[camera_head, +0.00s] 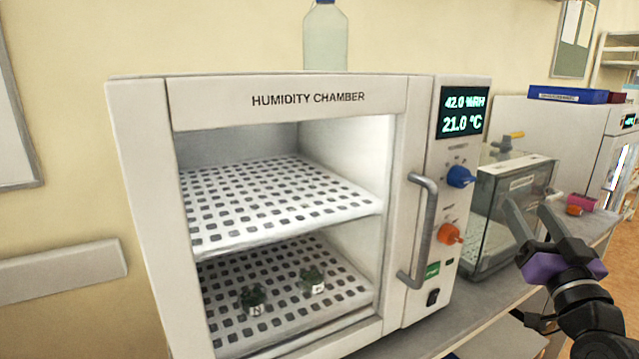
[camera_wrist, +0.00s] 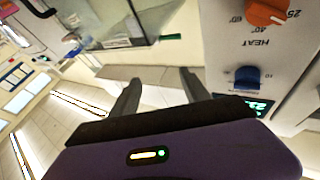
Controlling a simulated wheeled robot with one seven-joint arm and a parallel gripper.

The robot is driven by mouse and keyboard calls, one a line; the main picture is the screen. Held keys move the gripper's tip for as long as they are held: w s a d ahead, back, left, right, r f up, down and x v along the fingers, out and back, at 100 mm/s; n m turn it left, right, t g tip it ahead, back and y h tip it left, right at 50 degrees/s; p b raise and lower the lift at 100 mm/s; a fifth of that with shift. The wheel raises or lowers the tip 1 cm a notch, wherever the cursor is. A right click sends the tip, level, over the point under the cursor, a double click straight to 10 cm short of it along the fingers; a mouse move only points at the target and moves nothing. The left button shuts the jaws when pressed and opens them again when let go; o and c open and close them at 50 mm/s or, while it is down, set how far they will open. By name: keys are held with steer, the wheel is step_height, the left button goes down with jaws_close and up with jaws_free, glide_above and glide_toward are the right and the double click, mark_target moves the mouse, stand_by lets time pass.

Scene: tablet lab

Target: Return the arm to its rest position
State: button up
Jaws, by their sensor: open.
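My gripper (camera_head: 527,222) is at the right of the head view, with two dark fingers spread apart and a purple body. It is open and holds nothing. In the wrist view the gripper (camera_wrist: 158,82) also shows its fingers apart with nothing between them. It is in front of and to the right of the humidity chamber (camera_head: 255,92), near the glass-walled box (camera_head: 500,215). The arm reaches in from the lower right corner, and most of it is out of view.
The chamber's door with a grey handle (camera_head: 421,232) looks shut. Two small dark items labelled N (camera_head: 254,298) and P (camera_head: 313,280) are on its lower shelf. A bottle (camera_head: 326,40) stands on top. The blue knob (camera_wrist: 248,76) and orange knob (camera_wrist: 268,12) are close to my gripper in the wrist view.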

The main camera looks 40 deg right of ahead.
steer(key=w+a+f+n+t+y, duration=0.1)
steer(key=a+f+n+y, duration=0.15)
steer(key=a+f, duration=0.8)
steer(key=w+a+f+n+t+y, duration=0.1)
steer(key=a+f+y, duration=0.2)
steer(key=a+f, duration=0.75)
steer(key=s+a+f+n+y, duration=0.2)
steer(key=s+a+y, duration=0.1)
steer(key=a, duration=0.4)
steer(key=s+a+f+n+g+y, duration=0.1)
steer(key=s+a+f+n+y, duration=0.1)
steer(key=a, duration=0.5)
steer(key=s+a+f+n+g+y, duration=0.1)
steer(key=s+a+f+n+y, duration=0.1)
steer(key=s+a+y, duration=0.3)
steer(key=shift+s+a+f+n+p, duration=0.15)
steer(key=shift+s+a+n+p, duration=0.15)
steer(key=shift+s+a+n, duration=0.6)
steer(key=shift+s+a+m, duration=0.1)
steer(key=shift+s+m, duration=0.15)
steer(key=shift+m, duration=0.1)
